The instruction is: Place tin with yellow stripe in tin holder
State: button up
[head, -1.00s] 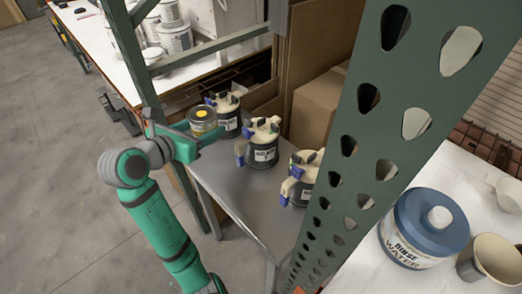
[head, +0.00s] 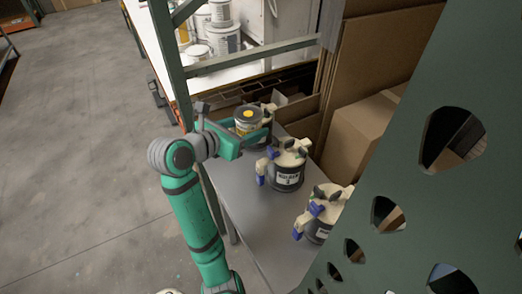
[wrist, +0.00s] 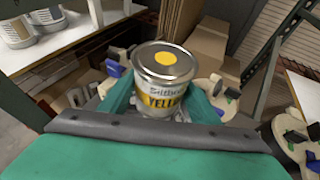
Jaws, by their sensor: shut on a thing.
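The tin with the yellow stripe (head: 247,121) has a grey lid with a yellow dot. In the wrist view the tin (wrist: 160,95) is upright and its label reads "YELL...". My gripper (head: 243,137) is shut on it, with one green finger on each side in the wrist view (wrist: 158,100). I cannot tell which thing in view is the tin holder.
A green perforated post (head: 425,80) fills the right. Cardboard boxes (head: 365,140) stand behind. A white bench (head: 158,55) with tubs is at the back.

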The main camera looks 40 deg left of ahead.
aim_at(251, 167)
jog(key=f, duration=1.4)
jog(key=shift+w+f, duration=0.15)
jog(key=shift+w, duration=0.05)
jog(key=shift+f, duration=0.15)
jog(key=o, duration=0.9)
jog(key=shift+o, duration=0.2)
jog(key=shift+a, duration=0.1)
jog(key=shift+s+r, duration=0.25)
jog(key=shift+s, duration=0.05)
jog(key=v, duration=1)
jog(key=shift+s+r, duration=0.2)
jog(key=shift+s, duration=0.7)
